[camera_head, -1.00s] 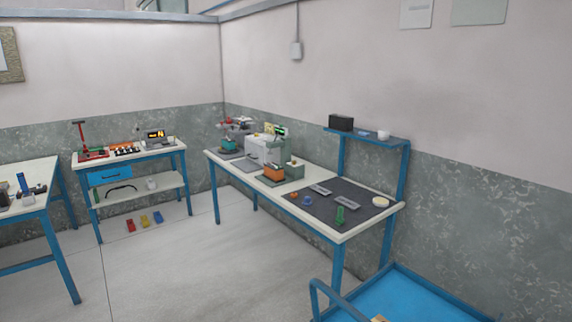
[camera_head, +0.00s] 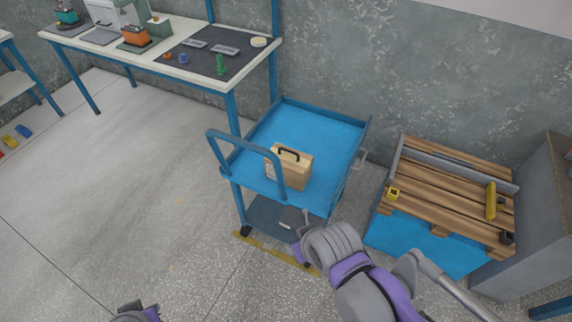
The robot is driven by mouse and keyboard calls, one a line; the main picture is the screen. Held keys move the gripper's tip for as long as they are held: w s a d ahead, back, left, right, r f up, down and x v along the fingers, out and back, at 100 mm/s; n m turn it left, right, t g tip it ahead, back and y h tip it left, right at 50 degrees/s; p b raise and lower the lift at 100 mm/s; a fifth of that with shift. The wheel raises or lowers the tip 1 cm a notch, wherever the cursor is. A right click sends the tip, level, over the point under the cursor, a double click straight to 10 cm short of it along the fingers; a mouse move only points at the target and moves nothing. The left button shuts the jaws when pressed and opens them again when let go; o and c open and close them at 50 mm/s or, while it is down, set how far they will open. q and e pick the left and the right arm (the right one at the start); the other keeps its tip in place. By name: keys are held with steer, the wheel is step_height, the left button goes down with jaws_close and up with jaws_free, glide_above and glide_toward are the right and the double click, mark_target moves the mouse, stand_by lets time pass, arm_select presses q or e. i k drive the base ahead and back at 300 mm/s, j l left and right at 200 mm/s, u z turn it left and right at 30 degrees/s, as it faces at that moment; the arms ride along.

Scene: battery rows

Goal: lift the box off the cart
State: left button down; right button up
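The box (camera_head: 289,168) is a small tan case with a black handle on top. It stands upright on the blue top deck of the cart (camera_head: 318,133), near the push-handle side. My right arm comes in from the lower right in grey and purple. Its front end, with what looks like the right gripper (camera_head: 305,217), is low beside the cart's near right corner, apart from the box; its fingers are not clear. Only a small grey and purple part of my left arm shows at the bottom edge; no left gripper fingers are visible.
A wooden pallet (camera_head: 452,187) on a blue base stands right of the cart, with a grey cabinet (camera_head: 540,225) beyond it. A workbench (camera_head: 185,72) stands behind left. A yellow strip (camera_head: 275,252) lies on the floor before the cart.

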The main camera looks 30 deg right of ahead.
mark_target(297, 166)
steer(key=l+u, duration=0.35)
steer(key=l, duration=0.3)
steer(key=l+u, duration=0.35)
steer(key=l, duration=0.35)
steer(key=k+l+u, duration=0.15)
steer(key=l+u, duration=0.25)
steer(key=l, duration=0.2)
